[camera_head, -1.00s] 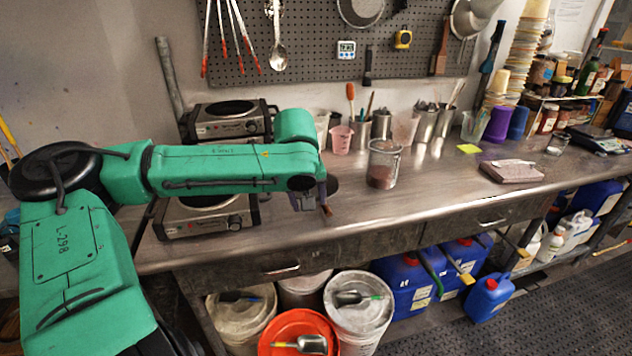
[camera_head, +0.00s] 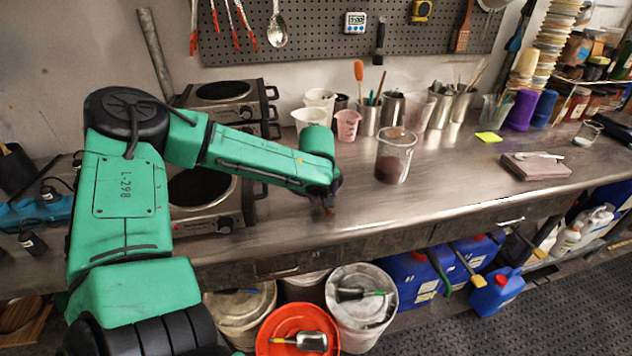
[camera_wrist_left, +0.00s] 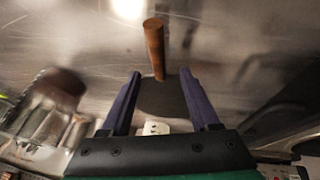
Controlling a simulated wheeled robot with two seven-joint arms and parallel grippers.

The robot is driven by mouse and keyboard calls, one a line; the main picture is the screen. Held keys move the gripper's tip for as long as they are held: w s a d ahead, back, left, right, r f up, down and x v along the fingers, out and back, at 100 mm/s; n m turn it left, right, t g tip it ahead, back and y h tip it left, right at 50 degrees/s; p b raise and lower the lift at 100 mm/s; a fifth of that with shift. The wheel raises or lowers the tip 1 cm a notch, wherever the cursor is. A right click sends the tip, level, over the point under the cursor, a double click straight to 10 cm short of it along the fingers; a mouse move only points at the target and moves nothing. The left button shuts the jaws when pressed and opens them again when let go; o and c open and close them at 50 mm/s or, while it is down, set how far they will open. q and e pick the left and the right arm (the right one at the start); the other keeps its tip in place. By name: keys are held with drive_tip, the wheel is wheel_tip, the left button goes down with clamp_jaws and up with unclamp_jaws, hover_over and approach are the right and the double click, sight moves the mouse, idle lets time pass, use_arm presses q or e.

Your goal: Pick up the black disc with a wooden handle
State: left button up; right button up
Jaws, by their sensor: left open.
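The black disc (camera_wrist_left: 160,98) with its wooden handle (camera_wrist_left: 154,48) shows in the left wrist view against the steel counter. The handle points away from my wrist, and the disc lies between the two purple fingers. My left gripper (camera_wrist_left: 161,76) is open around the disc; I cannot tell whether either finger touches it. In the head view the left gripper (camera_head: 327,192) is low over the counter's front part, and only a bit of the brown handle (camera_head: 329,211) shows below it. The arm hides the disc there. My right gripper is not in view.
Hot plates (camera_head: 205,197) stand just left of the gripper. A glass beaker (camera_head: 394,157) with reddish contents stands to the right, and cups and tool holders line the back. Buckets (camera_head: 362,300) stand below.

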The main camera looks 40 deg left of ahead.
use_arm(q)
drive_tip(key=shift+x, duration=1.45)
drive_tip(key=shift+d+r, duration=0.1)
clamp_jaws()
